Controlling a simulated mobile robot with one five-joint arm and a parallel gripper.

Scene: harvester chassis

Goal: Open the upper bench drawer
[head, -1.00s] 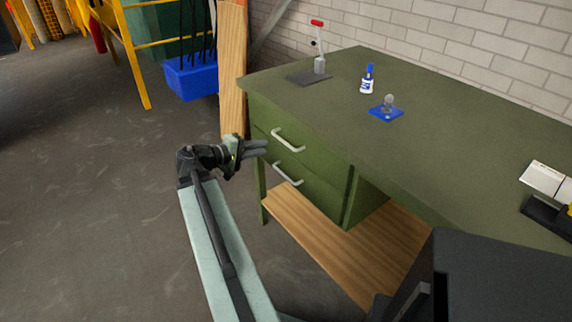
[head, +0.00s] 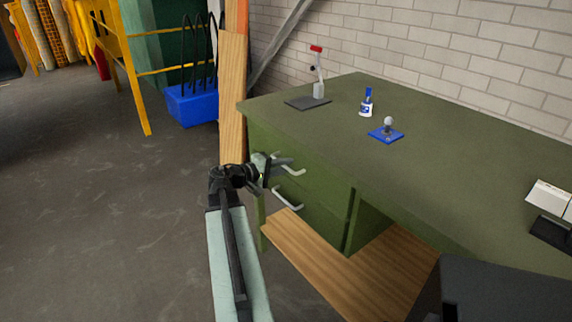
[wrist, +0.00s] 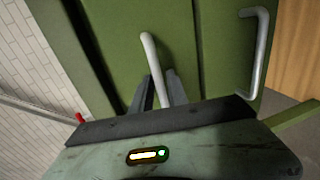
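The green bench's upper drawer (head: 315,187) looks shut in the head view. Its pale bar handle (head: 294,171) is partly hidden by my gripper (head: 284,164), which is at the drawer front. In the wrist view, the upper handle (wrist: 150,55) runs down between the two dark fingers of my gripper (wrist: 160,92). The fingers stand apart, one on each side of the bar, with a gap showing. The lower drawer's handle (head: 288,198) is free below; it also shows at the right of the wrist view (wrist: 262,55).
The bench top (head: 310,125) holds a red-topped tool (head: 318,88), a blue and white bottle (head: 366,104) and a blue plate with a knob (head: 386,134). A wooden shelf (head: 320,270) lies below. Open floor (head: 110,220) is at the left.

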